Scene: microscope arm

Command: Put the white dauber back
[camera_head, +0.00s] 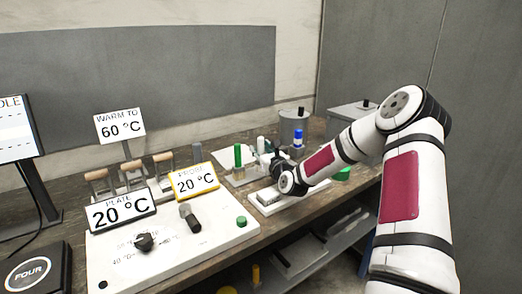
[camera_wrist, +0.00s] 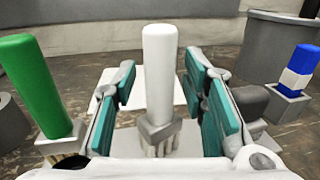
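The white dauber (camera_wrist: 160,75) stands upright in the middle of the wrist view, with a grey square piece at its foot. My gripper (camera_wrist: 165,100) is open, with teal finger pads on both sides of the white dauber and a visible gap on each side. In the head view my gripper (camera_head: 278,165) is small and partly hidden by my arm. A green dauber (camera_wrist: 36,85) stands to the left in a grey holder. A blue dauber (camera_wrist: 299,70) with a white band stands to the right in a square grey holder.
A white control panel (camera_head: 170,245) with knobs and temperature signs stands on the bench left of my arm. A white tray (camera_head: 290,197) lies in front of my gripper. Grey lidded pots (camera_head: 295,124) stand behind. A monitor (camera_head: 16,130) is at far left.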

